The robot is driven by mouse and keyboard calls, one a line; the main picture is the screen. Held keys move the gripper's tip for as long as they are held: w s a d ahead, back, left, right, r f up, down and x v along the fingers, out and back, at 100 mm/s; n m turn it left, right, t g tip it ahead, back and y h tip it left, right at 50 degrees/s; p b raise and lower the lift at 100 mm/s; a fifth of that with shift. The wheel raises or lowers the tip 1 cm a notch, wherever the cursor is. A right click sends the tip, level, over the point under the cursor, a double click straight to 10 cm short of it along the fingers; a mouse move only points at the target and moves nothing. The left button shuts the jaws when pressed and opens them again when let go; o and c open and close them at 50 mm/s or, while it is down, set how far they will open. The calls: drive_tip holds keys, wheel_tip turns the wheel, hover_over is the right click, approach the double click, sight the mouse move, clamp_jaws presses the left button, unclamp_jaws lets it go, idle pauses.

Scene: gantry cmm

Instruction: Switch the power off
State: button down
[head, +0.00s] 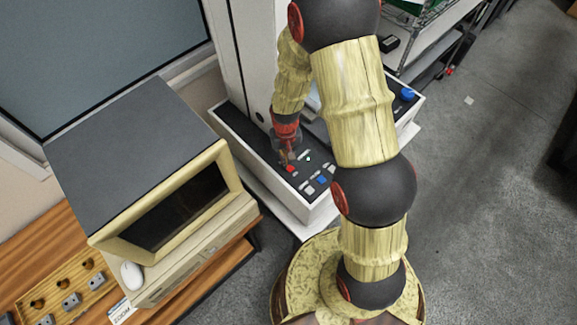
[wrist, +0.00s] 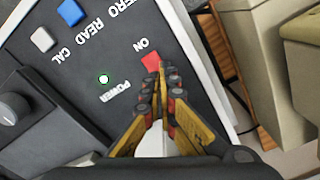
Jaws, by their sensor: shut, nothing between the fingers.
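The dark control panel (head: 244,143) of the machine shows below my arm in the head view, and it fills much of the wrist view (wrist: 70,130). A red switch (wrist: 151,60) sits on it beside the label "ON", near the label "POWER" (wrist: 115,92). The switch also shows in the head view (head: 291,169). A small round white light with a greenish rim (wrist: 103,79) is left of the switch. My gripper (wrist: 160,82) is shut and empty, its fingertips right at the switch's lower edge. I cannot tell whether they touch it. It also shows in the head view (head: 287,157).
A blue button (wrist: 70,12), a white button (wrist: 42,39) and a dark knob (wrist: 14,107) share the panel. The floor at right is mostly clear.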

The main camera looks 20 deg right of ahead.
drive_tip(key=shift+f+b, duration=0.4)
drive_tip(key=shift+f, duration=0.2)
idle(0.4)
drive_tip(key=shift+r+p, duration=2.3)
drive_tip(key=shift+r, duration=1.25)
drive_tip(key=s+r+n+t+b, duration=0.1)
drive_tip(key=s+r+t+b, duration=0.4)
drive_tip(key=s+r+b, duration=1.2)
drive_tip(key=shift+s+r+t, duration=0.3)
drive_tip(key=shift+s+r, duration=0.45)
drive_tip(key=shift+r, duration=0.05)
